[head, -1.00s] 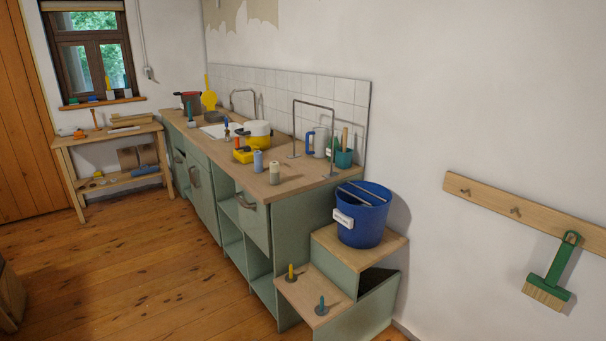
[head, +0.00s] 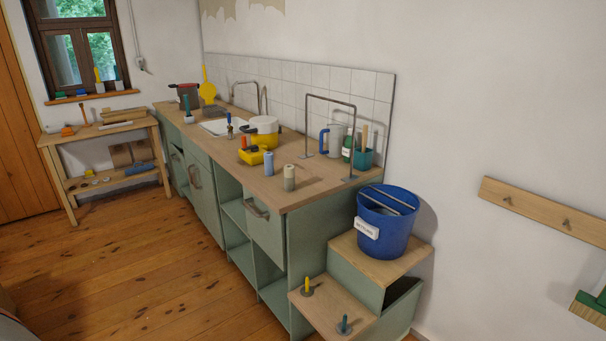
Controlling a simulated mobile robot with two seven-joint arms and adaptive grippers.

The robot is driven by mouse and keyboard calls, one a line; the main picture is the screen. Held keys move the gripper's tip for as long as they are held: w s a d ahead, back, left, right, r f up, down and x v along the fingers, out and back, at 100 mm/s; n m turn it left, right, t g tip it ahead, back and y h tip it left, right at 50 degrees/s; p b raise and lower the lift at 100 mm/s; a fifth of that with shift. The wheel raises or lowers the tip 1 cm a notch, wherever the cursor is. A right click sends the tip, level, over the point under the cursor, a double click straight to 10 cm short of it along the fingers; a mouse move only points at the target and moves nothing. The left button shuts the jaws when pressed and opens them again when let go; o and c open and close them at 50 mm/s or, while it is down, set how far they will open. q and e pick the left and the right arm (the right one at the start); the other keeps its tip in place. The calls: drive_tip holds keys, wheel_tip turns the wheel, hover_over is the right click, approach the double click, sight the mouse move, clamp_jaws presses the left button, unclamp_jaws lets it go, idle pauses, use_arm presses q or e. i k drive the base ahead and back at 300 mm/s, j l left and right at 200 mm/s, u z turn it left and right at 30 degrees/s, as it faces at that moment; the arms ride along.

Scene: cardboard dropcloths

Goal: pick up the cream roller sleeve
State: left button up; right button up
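The cream roller sleeve (head: 289,177) stands upright on the wooden counter (head: 308,190), close to its front edge. A blue sleeve (head: 269,163) of similar shape stands just to its left, with a narrow gap between them. Nothing touches the cream sleeve. Neither of my grippers is in the head view.
A metal rail (head: 331,99) arches over the counter to the right. A blue bucket (head: 386,222) stands on the step box (head: 345,246). The wooden floor (head: 130,270) in front is clear.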

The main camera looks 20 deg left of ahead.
sight(289, 169)
drive_tip(key=i+j+z, duration=0.1)
drive_tip(key=j, duration=0.2)
drive_tip(key=i+j+z, duration=0.1)
drive_tip(key=j, duration=0.25)
drive_tip(key=i+j+z, duration=0.1)
drive_tip(key=j, duration=0.2)
drive_tip(key=i+j, duration=0.1)
drive_tip(key=j, duration=0.4)
drive_tip(key=i+j, duration=0.1)
drive_tip(key=j, duration=0.4)
drive_tip(key=i+j+z, duration=0.1)
drive_tip(key=j, duration=0.35)
drive_tip(key=i+j, duration=0.1)
drive_tip(key=j, duration=0.4)
